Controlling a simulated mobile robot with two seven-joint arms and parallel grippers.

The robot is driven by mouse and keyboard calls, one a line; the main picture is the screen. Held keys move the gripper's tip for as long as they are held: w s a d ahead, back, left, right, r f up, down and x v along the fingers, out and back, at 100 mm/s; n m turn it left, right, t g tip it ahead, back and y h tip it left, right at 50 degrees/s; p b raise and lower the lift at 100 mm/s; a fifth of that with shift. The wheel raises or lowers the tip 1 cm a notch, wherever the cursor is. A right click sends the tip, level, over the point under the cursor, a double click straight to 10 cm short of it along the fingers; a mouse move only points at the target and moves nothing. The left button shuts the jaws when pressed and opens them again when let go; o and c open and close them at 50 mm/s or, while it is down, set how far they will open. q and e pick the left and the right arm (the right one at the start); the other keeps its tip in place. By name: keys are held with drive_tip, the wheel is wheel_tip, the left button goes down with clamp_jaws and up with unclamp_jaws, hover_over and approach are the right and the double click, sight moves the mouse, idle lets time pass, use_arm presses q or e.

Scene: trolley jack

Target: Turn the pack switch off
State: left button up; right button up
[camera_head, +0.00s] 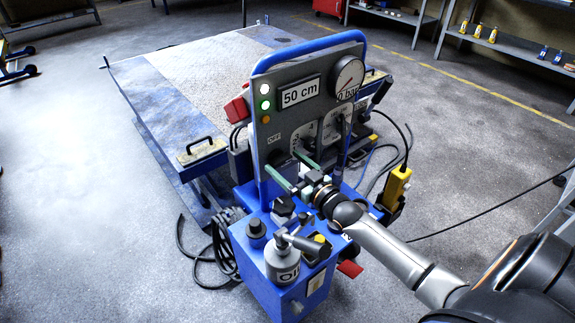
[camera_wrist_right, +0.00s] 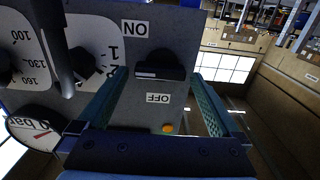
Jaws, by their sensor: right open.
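The pack switch is a black knob (camera_wrist_right: 160,68) on the grey panel (camera_head: 327,117), with a pale strip on its near edge. In the right wrist view it sits between the ON label (camera_wrist_right: 135,28) and the OFF label (camera_wrist_right: 158,98); I cannot tell which way it points. My right gripper (camera_wrist_right: 160,76) is open and empty, with its green fingers spread on either side of the knob in that view; contact is not clear. In the head view the right gripper (camera_head: 292,168) is in front of the panel's lower left. My left gripper is not in view.
The panel carries a "50 cm" display (camera_head: 299,92), a pressure gauge (camera_head: 347,77) and other knobs. An oil can (camera_head: 282,262) stands on the blue unit below my right gripper. A yellow pendant (camera_head: 396,186) hangs at the right. The lift platform (camera_head: 210,75) is behind.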

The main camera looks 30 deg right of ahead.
drive_tip(key=c, duration=1.2)
